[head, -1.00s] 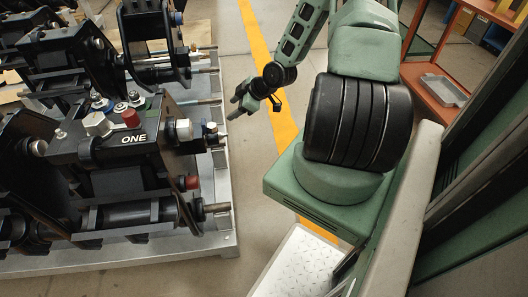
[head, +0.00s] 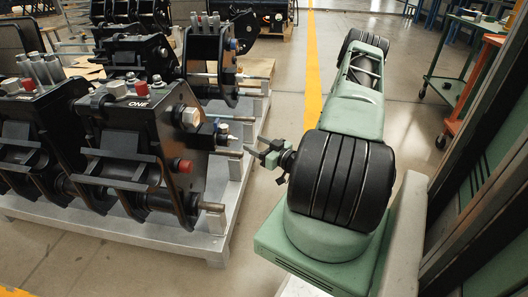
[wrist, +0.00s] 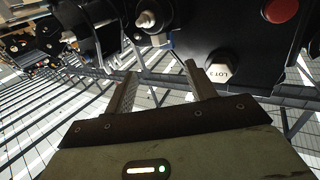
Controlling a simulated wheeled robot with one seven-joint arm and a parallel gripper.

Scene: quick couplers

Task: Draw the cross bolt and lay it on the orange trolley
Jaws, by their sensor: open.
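My gripper (head: 258,148) is open and empty beside the right side of the black coupler marked ONE (head: 140,125). In the wrist view its two fingers (wrist: 160,78) are apart, with nothing between them. A steel pin (head: 232,139) sticks out from the coupler's side close to the fingertips; I cannot tell whether it is the cross bolt. In the wrist view a pale hex head marked LOT (wrist: 219,71) lies just beyond the right finger, and a round pale end (wrist: 146,19) shows further up. The orange trolley (head: 478,88) stands at the right, partly cut off.
Several black couplers stand on a grey pallet (head: 215,238) at the left. A red cap (head: 182,166) and a pale pin (head: 213,207) jut from the near coupler's side. A green trolley (head: 448,75) stands behind the orange one.

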